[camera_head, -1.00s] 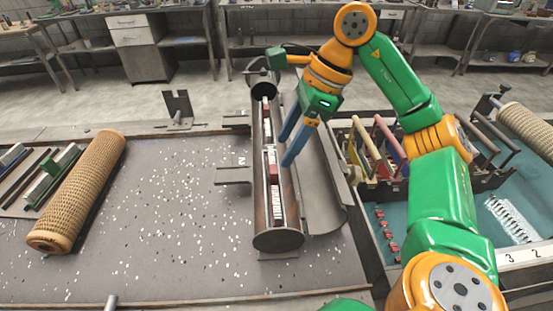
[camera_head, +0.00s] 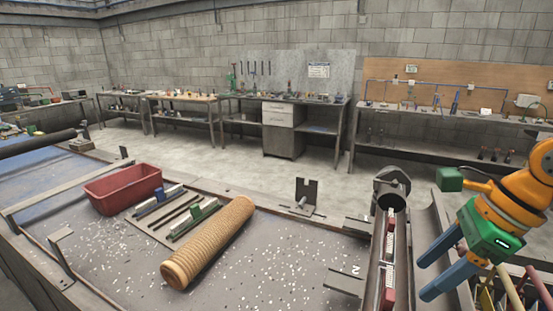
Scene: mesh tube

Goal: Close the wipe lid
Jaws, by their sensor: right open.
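A long dark tube (camera_head: 372,275) stands open at the right, cut off by the bottom edge, with red and white blocks (camera_head: 389,268) inside it. A curved grey half-shell (camera_head: 419,226), which looks like the tube's lid, lies swung open along its right side. My right gripper (camera_head: 422,279) is at the right edge, with two blue fingers apart and nothing seen between them. Its fingertips point left and down over the half-shell, to the right of the blocks. I cannot tell whether they touch the shell. My left gripper is out of view.
A woven roll (camera_head: 208,243) lies left of the tube on the speckled bench (camera_head: 275,265). Beyond it are a tray of small parts (camera_head: 168,212) and a red bin (camera_head: 124,188). An upright bracket (camera_head: 305,193) stands at the bench's far edge. Workbenches line the back wall.

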